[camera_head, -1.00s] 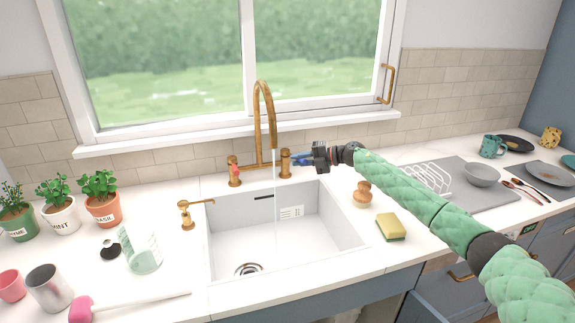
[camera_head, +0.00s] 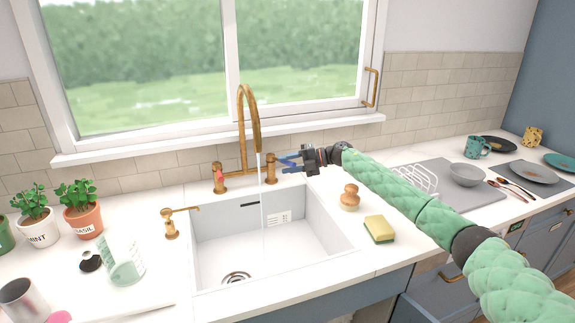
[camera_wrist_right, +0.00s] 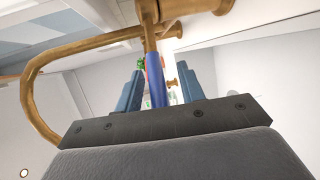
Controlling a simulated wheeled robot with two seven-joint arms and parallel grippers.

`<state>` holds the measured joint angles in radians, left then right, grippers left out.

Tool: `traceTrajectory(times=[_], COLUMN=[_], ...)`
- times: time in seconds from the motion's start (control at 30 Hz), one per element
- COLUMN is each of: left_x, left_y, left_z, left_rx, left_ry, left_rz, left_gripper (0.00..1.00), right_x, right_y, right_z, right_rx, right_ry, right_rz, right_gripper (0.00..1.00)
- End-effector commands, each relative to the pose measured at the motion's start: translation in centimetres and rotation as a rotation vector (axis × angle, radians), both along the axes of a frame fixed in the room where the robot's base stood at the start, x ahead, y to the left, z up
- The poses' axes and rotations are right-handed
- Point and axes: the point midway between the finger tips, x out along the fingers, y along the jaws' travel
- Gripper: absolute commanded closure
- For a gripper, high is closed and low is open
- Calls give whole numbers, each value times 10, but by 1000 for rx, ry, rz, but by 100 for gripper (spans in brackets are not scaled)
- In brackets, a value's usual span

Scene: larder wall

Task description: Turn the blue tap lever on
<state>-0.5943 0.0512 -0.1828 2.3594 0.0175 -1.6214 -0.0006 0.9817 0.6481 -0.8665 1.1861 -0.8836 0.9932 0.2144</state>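The brass tap (camera_head: 243,135) stands behind the white sink, and a thin stream of water runs from its spout. Its blue lever is on the right-hand post (camera_head: 270,170); in the right wrist view the blue lever (camera_wrist_right: 157,90) points between my fingers. My right gripper (camera_head: 288,161) is beside that post, its fingers spread apart. In the right wrist view my right gripper (camera_wrist_right: 163,88) is open, with a finger on each side of the lever and gaps visible. A red lever (camera_head: 220,176) is on the left-hand post. My left gripper is not in view.
The sink (camera_head: 300,240) is empty in front of the tap. A brass soap dispenser (camera_head: 171,225) stands left of it. A wooden-handled brush (camera_head: 349,197) and a sponge (camera_head: 379,229) lie right of it, under my arm. The window sill (camera_head: 210,147) runs behind the tap.

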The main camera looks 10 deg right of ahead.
Motion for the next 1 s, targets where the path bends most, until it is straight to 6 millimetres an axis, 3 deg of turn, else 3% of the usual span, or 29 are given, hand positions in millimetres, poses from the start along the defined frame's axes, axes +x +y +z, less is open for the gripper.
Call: traceTrajectory(times=[0.4, 0.57, 0.8, 1.0], left_x=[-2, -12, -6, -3], left_y=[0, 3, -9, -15], left_z=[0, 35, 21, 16], left_rx=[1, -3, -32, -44], left_ry=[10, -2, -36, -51], left_rz=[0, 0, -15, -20], left_gripper=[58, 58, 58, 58], right_x=[-2, -7, -17, -20], right_y=[-9, -26, -60, -73], right_z=[2, 5, 13, 17], right_rx=[1, 1, 0, 1], right_ry=[-2, -1, -1, -1], right_rz=[-2, -1, -1, -1], right_gripper=[62, 62, 62, 62])
